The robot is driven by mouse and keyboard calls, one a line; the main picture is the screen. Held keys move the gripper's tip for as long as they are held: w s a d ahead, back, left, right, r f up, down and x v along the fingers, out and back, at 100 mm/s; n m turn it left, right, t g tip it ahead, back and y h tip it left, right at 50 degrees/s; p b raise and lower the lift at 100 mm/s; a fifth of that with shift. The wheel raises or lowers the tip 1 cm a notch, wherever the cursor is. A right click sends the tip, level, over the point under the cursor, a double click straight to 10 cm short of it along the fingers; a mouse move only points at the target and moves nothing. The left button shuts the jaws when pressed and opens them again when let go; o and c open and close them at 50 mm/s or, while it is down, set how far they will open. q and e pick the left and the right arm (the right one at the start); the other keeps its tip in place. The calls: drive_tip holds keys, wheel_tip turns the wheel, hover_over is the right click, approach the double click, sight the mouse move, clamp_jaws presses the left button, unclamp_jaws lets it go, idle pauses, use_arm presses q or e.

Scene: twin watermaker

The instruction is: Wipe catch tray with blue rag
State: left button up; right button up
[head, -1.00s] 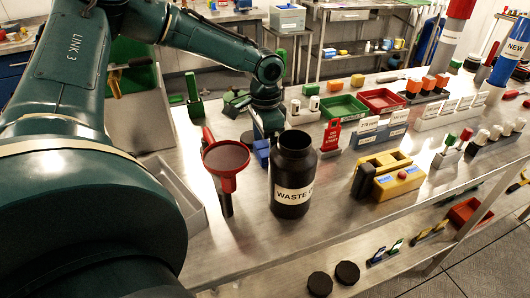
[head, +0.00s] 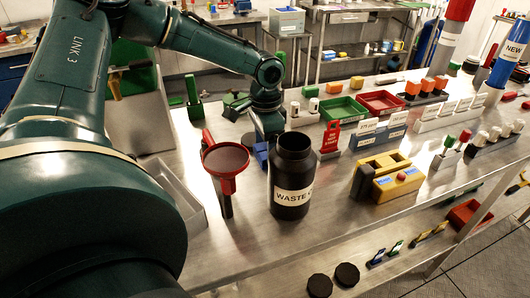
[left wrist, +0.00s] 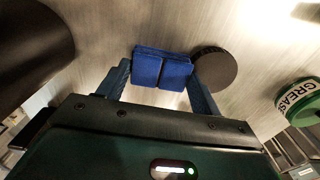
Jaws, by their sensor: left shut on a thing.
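My left gripper (left wrist: 160,85) is shut on the blue rag (left wrist: 163,68), which looks like a folded blue block between its fingers. In the head view the rag (head: 262,153) shows low over the bench, partly hidden behind the black waste bottle (head: 292,170). I cannot tell whether it touches the bench. A shallow grey tray (head: 190,205) at the left, partly hidden by my arm, may be the catch tray; I cannot be sure. My right gripper is out of view.
A red funnel (head: 224,182) stands left of the bottle. A yellow and black unit (head: 390,178) sits to its right. In the left wrist view, a dark disc (left wrist: 215,69) lies beside the rag and a green grease container (left wrist: 297,100) is at right.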

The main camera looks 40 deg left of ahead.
use_arm(q)
drive_tip(key=shift+s+a+f, duration=0.1)
drive_tip(key=shift+s+f, duration=0.15)
